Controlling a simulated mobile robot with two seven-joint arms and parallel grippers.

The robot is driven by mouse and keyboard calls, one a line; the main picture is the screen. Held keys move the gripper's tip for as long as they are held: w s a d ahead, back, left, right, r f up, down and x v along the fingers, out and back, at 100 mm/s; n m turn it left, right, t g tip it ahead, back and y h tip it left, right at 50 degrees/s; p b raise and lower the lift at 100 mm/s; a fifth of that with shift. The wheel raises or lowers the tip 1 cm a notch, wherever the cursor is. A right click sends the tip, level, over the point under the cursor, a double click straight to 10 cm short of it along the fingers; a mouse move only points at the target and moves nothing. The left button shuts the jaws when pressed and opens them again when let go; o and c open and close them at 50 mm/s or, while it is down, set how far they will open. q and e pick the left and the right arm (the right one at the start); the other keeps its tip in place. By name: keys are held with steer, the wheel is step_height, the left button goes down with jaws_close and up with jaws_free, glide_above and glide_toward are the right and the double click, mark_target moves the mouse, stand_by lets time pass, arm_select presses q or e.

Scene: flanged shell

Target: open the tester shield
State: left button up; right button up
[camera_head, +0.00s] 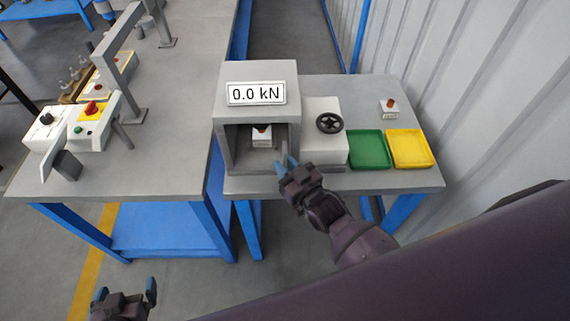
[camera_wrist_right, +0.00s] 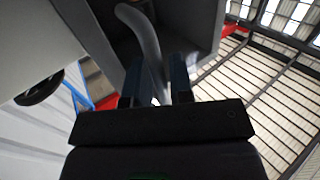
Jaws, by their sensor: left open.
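The tester (camera_head: 284,72) is a grey box on the right-hand bench with a "0.0 kN" display (camera_head: 256,93). Its front shows a recess with a small white block with a red top (camera_head: 262,135) inside. I cannot make out a separate shield panel across the recess. A curved grey handle (camera_wrist_right: 143,32) shows in the right wrist view. My right gripper (camera_head: 285,165) is at the tester's lower right front; its narrow-set blue fingers (camera_wrist_right: 163,82) are closed around the handle. My left gripper (camera_head: 126,292) is open and empty, low at the bottom left, away from the bench.
Right of the tester are a white unit with a black handwheel (camera_head: 329,123), a green tray (camera_head: 369,150), a yellow tray (camera_head: 409,148) and a red button box (camera_head: 390,108). A left bench (camera_head: 175,150) carries a grey frame and control box (camera_head: 92,122). A corrugated wall (camera_head: 480,90) bounds the right.

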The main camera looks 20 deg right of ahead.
jaws_close()
steer(key=shift+s, duration=0.1)
stand_by(0.4)
